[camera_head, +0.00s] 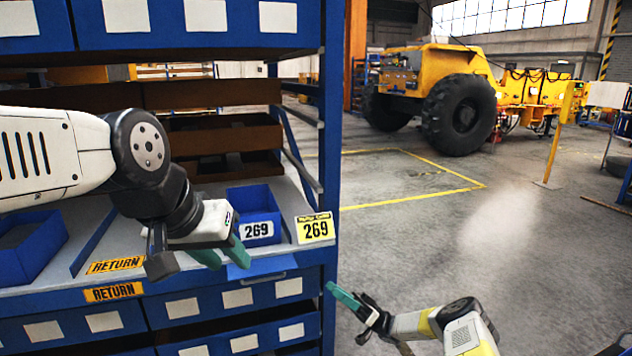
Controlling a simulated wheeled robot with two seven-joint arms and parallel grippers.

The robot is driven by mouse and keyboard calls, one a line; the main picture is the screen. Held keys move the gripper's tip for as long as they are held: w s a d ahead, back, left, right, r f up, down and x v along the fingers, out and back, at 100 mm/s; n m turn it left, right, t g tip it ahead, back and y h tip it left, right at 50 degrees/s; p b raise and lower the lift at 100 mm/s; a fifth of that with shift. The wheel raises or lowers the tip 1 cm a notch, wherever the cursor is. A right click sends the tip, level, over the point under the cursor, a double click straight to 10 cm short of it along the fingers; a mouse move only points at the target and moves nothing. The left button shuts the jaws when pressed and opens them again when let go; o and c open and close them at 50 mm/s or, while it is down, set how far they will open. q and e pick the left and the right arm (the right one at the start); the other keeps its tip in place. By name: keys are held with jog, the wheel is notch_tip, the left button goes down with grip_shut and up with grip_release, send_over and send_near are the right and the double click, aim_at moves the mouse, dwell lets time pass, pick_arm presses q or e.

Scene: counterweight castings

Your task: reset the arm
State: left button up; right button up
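My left arm comes in from the left, white with dark joints. Its gripper (222,256) hangs over the front edge of the blue shelf unit, in front of the bin labelled 269. Its two teal fingers are apart with nothing seen between them. My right gripper (344,297) is low in the middle, just right of the shelf unit's corner and over the floor. Its teal fingertips point up and left toward the shelf. They overlap in this view, so I cannot tell whether they are apart. No held object shows there.
The blue shelf unit (332,130) fills the left side. A blue bin (257,214) stands on its ledge beside a yellow 269 sign (315,228). Another blue bin (30,245) stands at far left, near RETURN labels. Open floor (440,250) lies right; a yellow vehicle (440,70) stands behind.

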jog(key=s+a+r+m+g+h, duration=0.1)
jog(key=s+a+r+g+h, duration=0.25)
jog(key=r+h, duration=0.5)
jog(key=s+a+r+m+g+h, duration=0.1)
jog(key=s+a+r+g+h, duration=0.15)
jog(key=s+r+h, duration=0.45)
jog(key=s+d+r+m+t+h, duration=0.9)
jog(key=s+d+r+m+t, duration=0.2)
jog(key=s+r, duration=0.6)
jog(key=s+d+t, duration=0.1)
jog(key=d+t, duration=0.1)
jog(key=shift+s+d+m+t, duration=0.15)
jog(key=shift+d+m+t, duration=0.15)
jog(key=shift+d, duration=0.05)
